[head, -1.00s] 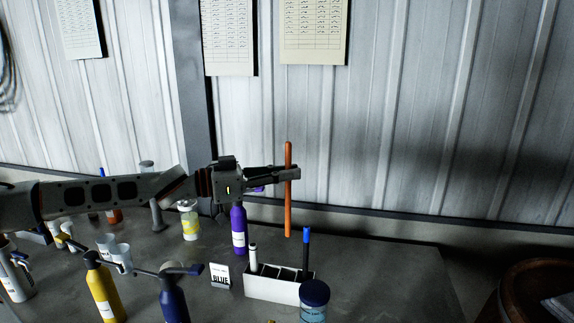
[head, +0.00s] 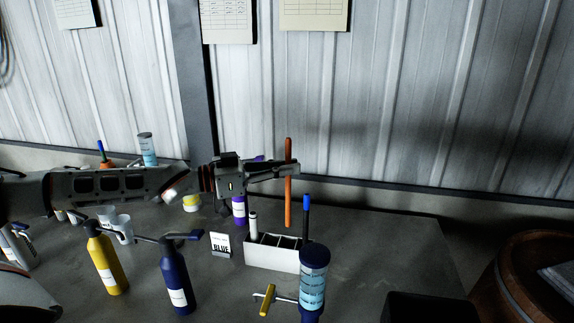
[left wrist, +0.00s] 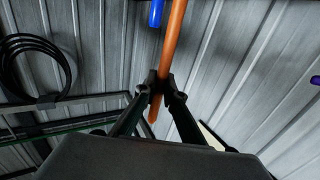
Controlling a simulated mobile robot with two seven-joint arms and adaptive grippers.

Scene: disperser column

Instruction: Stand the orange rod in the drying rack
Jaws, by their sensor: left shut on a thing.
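The orange rod (head: 288,205) is held upright by my left gripper (head: 290,171), which is shut on its upper part. In the head view its lower end shows just above the back edge of the white drying rack (head: 272,257); I cannot tell its exact depth there. The left wrist view also shows the orange rod (left wrist: 174,35) between the fingers of my left gripper (left wrist: 160,88). The rack has several compartments. A white marker-like rod (head: 253,226) stands at its left end and a black rod with a blue top (head: 306,215) at its right. My right gripper is not in view.
A blue-topped dispenser (head: 312,282) stands in front of the rack's right end. Yellow (head: 105,262) and dark blue (head: 176,280) bottles stand left, near a BLUE label card (head: 220,244). A purple bottle (head: 239,210) is behind. The table's right side is mostly clear.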

